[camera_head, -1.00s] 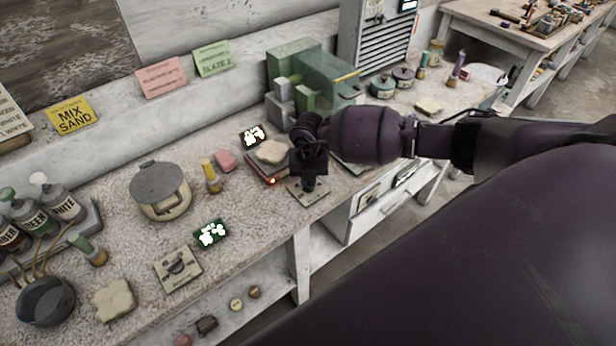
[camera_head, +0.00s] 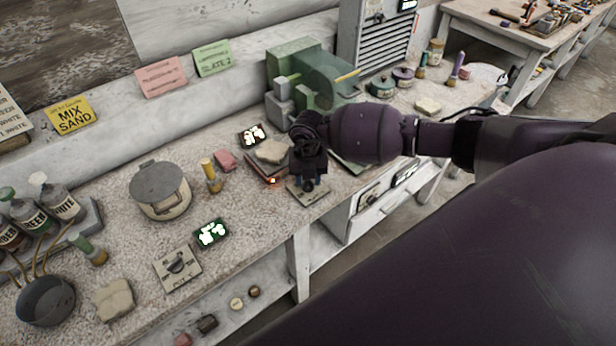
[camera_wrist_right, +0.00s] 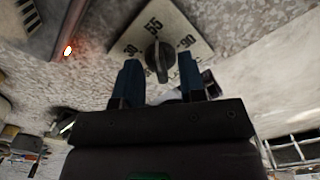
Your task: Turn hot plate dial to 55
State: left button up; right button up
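The hot plate dial is a dark knob (camera_wrist_right: 158,56) on a pale square plate marked 30, 55 and 90. In the right wrist view the knob's ridge lies roughly in line with the 55 mark. The dial plate also shows in the head view (camera_head: 313,198), partly hidden under my right gripper (camera_head: 307,182). In the right wrist view my right gripper (camera_wrist_right: 160,82) is open, its two blue fingers apart on either side of the knob's near end. I see no contact with the knob. My left gripper is not in view.
A slab with a glowing orange light (camera_head: 272,180) and a stone-like piece on top sits left of the dial. A second dial plate (camera_head: 177,268), a lidded pot (camera_head: 161,190) and a green-framed display (camera_head: 211,233) stand farther left. A green machine (camera_head: 325,75) is behind.

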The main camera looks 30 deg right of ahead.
notch_tip(320, 180, up, 10)
jog(key=shift+r+b, duration=0.25)
jog(key=shift+b, duration=0.1)
dwell(0.6)
